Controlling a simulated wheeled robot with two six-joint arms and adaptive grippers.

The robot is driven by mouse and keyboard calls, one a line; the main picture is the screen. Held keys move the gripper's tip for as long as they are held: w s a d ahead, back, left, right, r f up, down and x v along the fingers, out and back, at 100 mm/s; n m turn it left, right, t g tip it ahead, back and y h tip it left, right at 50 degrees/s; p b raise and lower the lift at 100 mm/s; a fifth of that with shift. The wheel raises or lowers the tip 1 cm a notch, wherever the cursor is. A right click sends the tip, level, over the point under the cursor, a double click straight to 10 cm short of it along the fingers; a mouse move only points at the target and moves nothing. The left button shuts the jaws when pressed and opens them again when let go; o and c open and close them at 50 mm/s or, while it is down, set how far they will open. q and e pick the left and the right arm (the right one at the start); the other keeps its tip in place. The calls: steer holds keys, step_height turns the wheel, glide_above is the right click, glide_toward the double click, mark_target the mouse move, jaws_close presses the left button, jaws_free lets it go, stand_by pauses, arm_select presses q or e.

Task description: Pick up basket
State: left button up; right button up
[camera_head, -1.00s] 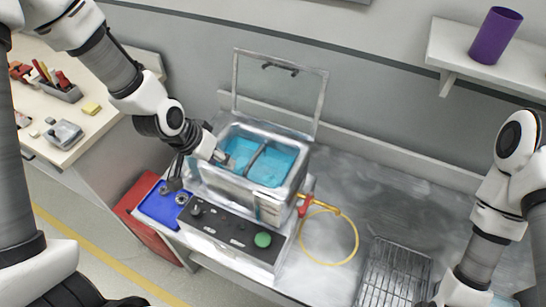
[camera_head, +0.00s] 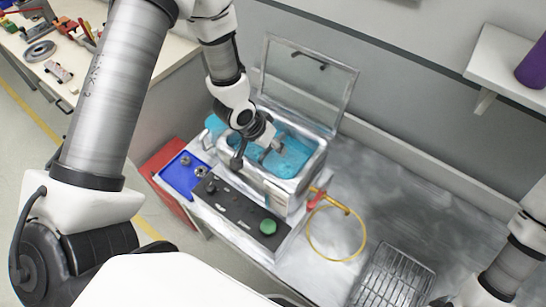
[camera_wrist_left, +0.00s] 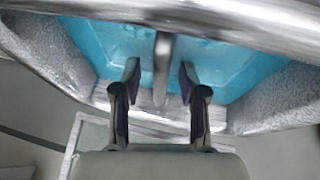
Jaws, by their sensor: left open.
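The basket is hard to make out. A grey metal bar (camera_wrist_left: 162,70), which may be its handle, crosses the blue liquid in the left wrist view. The liquid fills the open metal tank (camera_head: 284,187) of the bath unit. My left gripper (camera_head: 258,152) is over the tank in the head view. In the left wrist view my left gripper (camera_wrist_left: 159,88) is open, its two fingers on either side of the bar with a gap on each side. I cannot tell the bar's depth between them. My left wrist hides part of the tank. My right gripper is out of view.
A raised lid (camera_head: 308,84) stands behind the tank, and the control panel (camera_head: 235,208) is in front. A blue tray (camera_head: 187,176) lies left. A yellow hose (camera_head: 335,258) and a wire rack (camera_head: 393,276) lie right. The metal bench (camera_head: 420,215) is clear behind the rack.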

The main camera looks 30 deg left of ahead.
arm_select(q)
steer(key=shift+s+a, duration=0.15)
steer(key=shift+s, duration=0.1)
steer(key=shift+w+f, duration=0.25)
steer(key=shift+s, duration=0.15)
jaws_close()
